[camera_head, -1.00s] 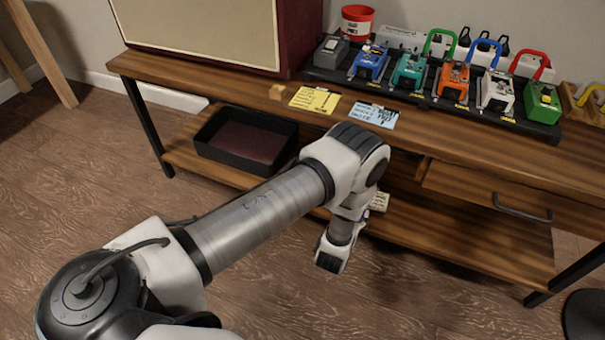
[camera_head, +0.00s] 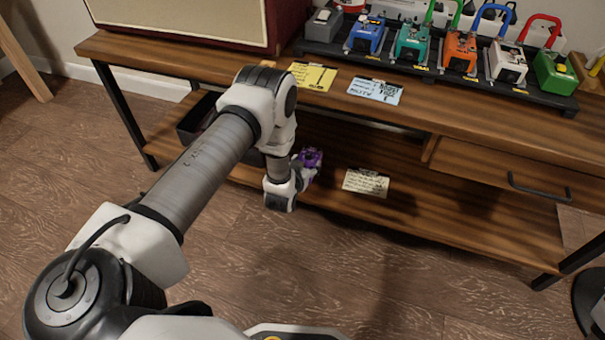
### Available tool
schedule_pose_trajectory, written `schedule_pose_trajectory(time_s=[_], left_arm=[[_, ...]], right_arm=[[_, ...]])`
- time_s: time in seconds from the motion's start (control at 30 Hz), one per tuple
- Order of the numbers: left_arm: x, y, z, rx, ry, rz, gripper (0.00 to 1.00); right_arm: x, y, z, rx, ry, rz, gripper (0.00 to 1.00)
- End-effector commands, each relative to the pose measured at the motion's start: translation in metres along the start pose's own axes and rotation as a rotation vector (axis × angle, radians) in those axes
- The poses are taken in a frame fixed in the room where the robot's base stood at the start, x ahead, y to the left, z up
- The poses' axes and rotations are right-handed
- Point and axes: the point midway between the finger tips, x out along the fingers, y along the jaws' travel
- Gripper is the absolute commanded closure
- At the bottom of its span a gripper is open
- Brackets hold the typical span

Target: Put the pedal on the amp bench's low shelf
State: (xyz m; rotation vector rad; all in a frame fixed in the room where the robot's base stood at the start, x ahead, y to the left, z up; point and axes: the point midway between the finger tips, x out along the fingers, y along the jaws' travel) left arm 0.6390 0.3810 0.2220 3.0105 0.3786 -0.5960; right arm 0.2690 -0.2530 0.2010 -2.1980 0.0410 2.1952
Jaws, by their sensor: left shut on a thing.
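A small purple pedal (camera_head: 309,157) shows just beyond my left wrist, over the low shelf (camera_head: 440,212) of the wooden bench. My left gripper (camera_head: 306,170) is shut on the pedal. My wrist hides part of the gripper and of the pedal. I cannot tell whether the pedal touches the shelf boards. My right gripper is not in view.
A cream note (camera_head: 366,183) lies on the low shelf, right of the pedal. A dark tray (camera_head: 192,122) is at the shelf's left, partly behind my arm. The shelf's right part is clear. The drawer (camera_head: 500,172) and bench top (camera_head: 420,108) overhang it. Several pedals line a board (camera_head: 415,72) on top.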

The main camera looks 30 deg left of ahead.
Motion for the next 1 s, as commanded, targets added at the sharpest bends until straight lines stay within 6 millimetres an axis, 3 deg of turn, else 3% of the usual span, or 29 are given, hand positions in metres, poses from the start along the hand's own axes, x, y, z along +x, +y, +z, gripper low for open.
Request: schedule_pose_trajectory(time_s=[0.17, 0.4, 0.8, 0.83, 0.87, 0.9, 1.0], left_arm=[[0.006, -0.012, -0.001, -0.001, 0.003, -0.001, 0.86], [0.02, -0.012, 0.03, 0.0, 0.002, 0.001, 0.86], [0.021, -0.011, 0.034, 0.0, 0.001, 0.001, 0.86], [0.02, -0.012, 0.033, 0.0, -0.001, 0.0, 0.25], [0.02, -0.012, 0.033, 0.0, -0.001, 0.0, 0.15], [0.02, -0.012, 0.033, 0.0, -0.001, 0.0, 0.11], [0.02, -0.012, 0.033, 0.0, 0.0, 0.0, 0.11]], right_arm=[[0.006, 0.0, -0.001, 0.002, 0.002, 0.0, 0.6], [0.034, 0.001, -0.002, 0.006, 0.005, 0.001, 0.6], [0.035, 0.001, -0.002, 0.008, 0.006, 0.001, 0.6], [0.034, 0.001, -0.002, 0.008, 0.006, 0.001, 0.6], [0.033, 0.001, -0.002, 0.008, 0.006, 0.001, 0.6], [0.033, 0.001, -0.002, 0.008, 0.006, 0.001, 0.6], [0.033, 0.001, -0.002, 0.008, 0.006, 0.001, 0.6]])
